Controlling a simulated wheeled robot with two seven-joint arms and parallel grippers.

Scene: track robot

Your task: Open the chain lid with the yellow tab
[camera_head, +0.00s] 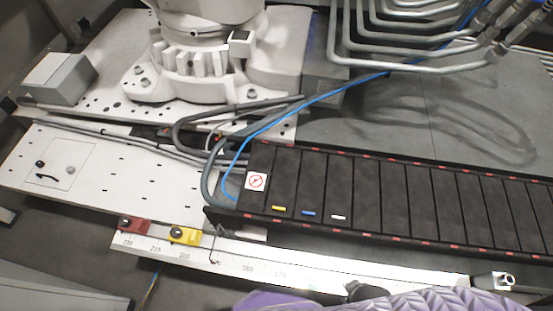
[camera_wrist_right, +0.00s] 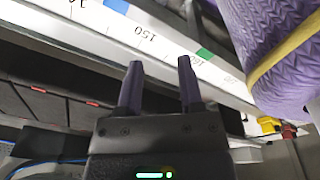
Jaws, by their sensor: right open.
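The black cable chain (camera_head: 430,205) runs across the right half of the head view, its lids side by side and shut. The lid with the yellow tab (camera_head: 279,208) is near the chain's left end, with the tab on its front edge. Beside it to the right are lids with a blue tab (camera_head: 308,213) and a white tab (camera_head: 338,217). In the right wrist view my right gripper (camera_wrist_right: 161,80) is open, with nothing between its fingers and a numbered rail behind them. Part of the chain (camera_wrist_right: 40,105) shows at left there. My left gripper is not in view.
A white numbered rail (camera_head: 300,278) runs in front of the chain, carrying a red block (camera_head: 133,224) and a yellow block (camera_head: 185,236). A blue cable (camera_head: 300,105) and grey hoses curve around the chain's left end. A white robot base (camera_head: 205,75) stands behind.

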